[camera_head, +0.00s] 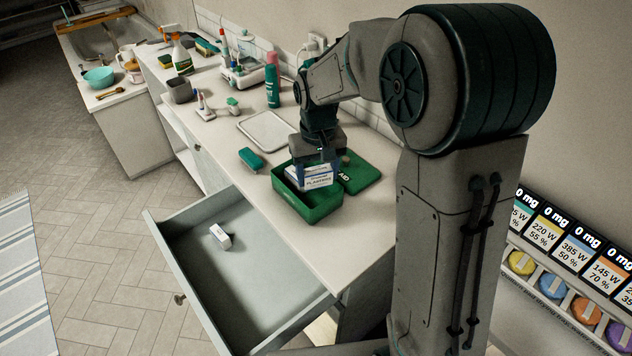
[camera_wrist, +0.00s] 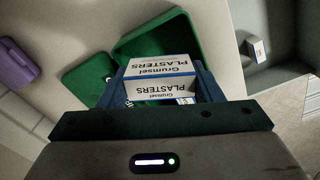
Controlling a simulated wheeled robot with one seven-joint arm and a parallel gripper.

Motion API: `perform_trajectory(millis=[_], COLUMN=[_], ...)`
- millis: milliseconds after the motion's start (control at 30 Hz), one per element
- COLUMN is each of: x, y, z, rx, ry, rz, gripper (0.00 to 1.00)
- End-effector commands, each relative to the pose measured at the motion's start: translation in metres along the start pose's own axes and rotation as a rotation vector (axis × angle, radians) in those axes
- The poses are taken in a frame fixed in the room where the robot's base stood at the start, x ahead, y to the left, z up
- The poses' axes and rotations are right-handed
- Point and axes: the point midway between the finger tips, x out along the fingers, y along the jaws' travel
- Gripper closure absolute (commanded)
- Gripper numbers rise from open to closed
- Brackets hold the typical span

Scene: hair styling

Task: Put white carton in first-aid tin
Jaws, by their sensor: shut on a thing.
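My gripper (camera_head: 316,166) points down over the green first-aid tin (camera_head: 308,213) and is shut on a white and blue plasters carton (camera_head: 320,181). In the wrist view the carton (camera_wrist: 160,67) sits between the two blue fingers, with "Grumsel PLASTERS" printed on it. The carton is at the tin's opening in the head view; whether it touches the tin floor is hidden. The tin stands open on the counter, its lid (camera_head: 364,176) lying open beside it. A smaller white carton (camera_head: 220,236) lies in the open drawer; the wrist view also shows it (camera_wrist: 258,49).
The open drawer (camera_head: 180,268) juts out in front of the counter. A teal box (camera_head: 250,159) and a pale tray (camera_head: 266,131) are near the tin. A green spray can (camera_head: 272,85) and other bottles stand farther back.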

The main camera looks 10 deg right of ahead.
Motion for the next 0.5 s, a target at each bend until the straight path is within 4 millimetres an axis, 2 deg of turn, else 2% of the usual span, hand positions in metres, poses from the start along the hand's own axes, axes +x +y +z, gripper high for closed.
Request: perform_trajectory(millis=[133,300,500], x=[0.010,0.035,0.042], y=[-0.002,-0.001,-0.001], z=[-0.003,-0.002,-0.003], rx=[0.001,0.001,0.001], ry=[-0.004,-0.004,0.000], rz=[0.000,-0.001,0.000], gripper=[0.62,0.62,0.62])
